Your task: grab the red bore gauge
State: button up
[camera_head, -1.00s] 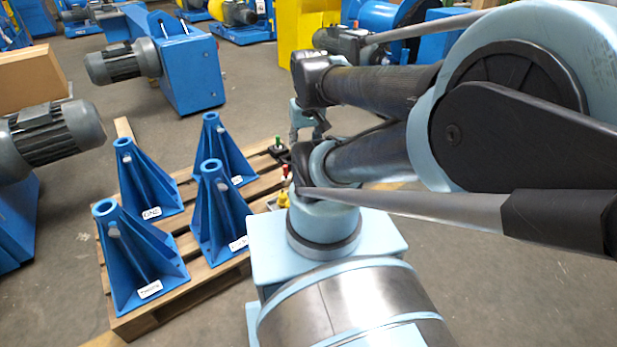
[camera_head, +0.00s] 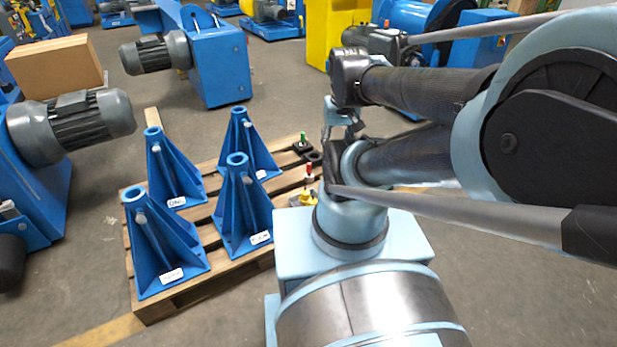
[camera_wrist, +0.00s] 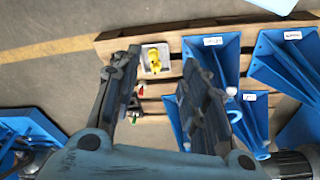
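The red bore gauge (camera_head: 309,172) shows as a small red-topped piece on the wooden pallet, just left of my arm in the head view. In the wrist view a small red piece (camera_wrist: 140,90), probably the same gauge, lies close by my left finger and is partly hidden by it. My gripper (camera_wrist: 162,62) is open and empty, with its two fingers spread over the pallet edge. In the head view only part of my gripper (camera_head: 338,117) shows behind my arm; its fingertips are hard to make out there.
The pallet (camera_head: 160,304) bears several blue stands (camera_head: 163,245). A yellow piece (camera_wrist: 155,60) sits in a small grey tray (camera_wrist: 146,72). A green-topped piece (camera_head: 303,138) stands at the pallet's far corner. A motor (camera_head: 75,125) and a cardboard box (camera_head: 55,65) are at left.

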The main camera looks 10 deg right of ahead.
jog(key=shift+o, duration=0.8)
jog(key=w+r+n, duration=0.1)
jog(key=w+r, duration=0.2)
jog(key=w, duration=0.4)
jog(key=w+r, duration=0.4)
jog(key=w, duration=0.3)
jog(key=n+g, duration=0.2)
jog(key=n, duration=0.1)
send_over(309, 170)
jog(key=w, duration=0.1)
notch_tip(309, 170, down, 42)
notch_tip(309, 170, down, 18)
jog(key=shift+w+d+f, duration=0.1)
jog(key=shift+w+d, duration=0.05)
